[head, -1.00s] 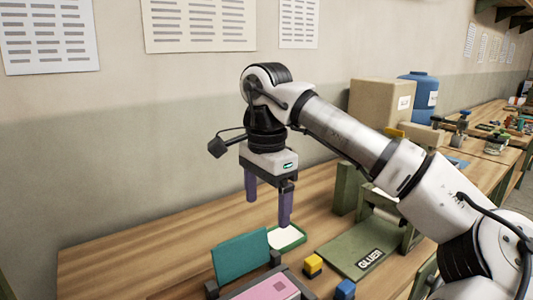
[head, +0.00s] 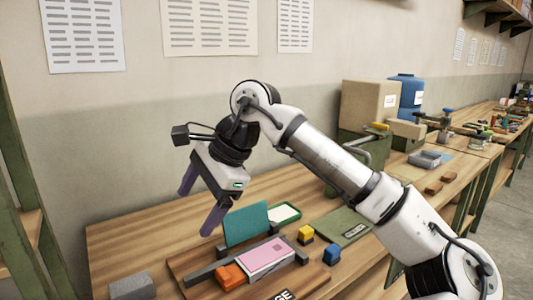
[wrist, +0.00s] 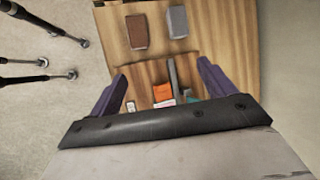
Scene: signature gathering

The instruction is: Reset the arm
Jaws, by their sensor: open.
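My gripper (head: 198,203) hangs in the air above the left part of the wooden table (head: 120,250) in the head view. Its two purple fingers are spread and nothing is between them. It is tilted, with the fingers pointing down and to the left. In the wrist view the fingers (wrist: 165,92) show apart on both sides, with the tabletop below them. My arm reaches in from the right in the head view.
Under my gripper are a teal panel (head: 246,225), a pink pad (head: 265,254), an orange block (head: 230,277) and a grey block (head: 132,286). Yellow (head: 305,234) and blue (head: 331,255) blocks sit to the right. A cardboard box (head: 370,104) and blue container (head: 407,93) stand farther back.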

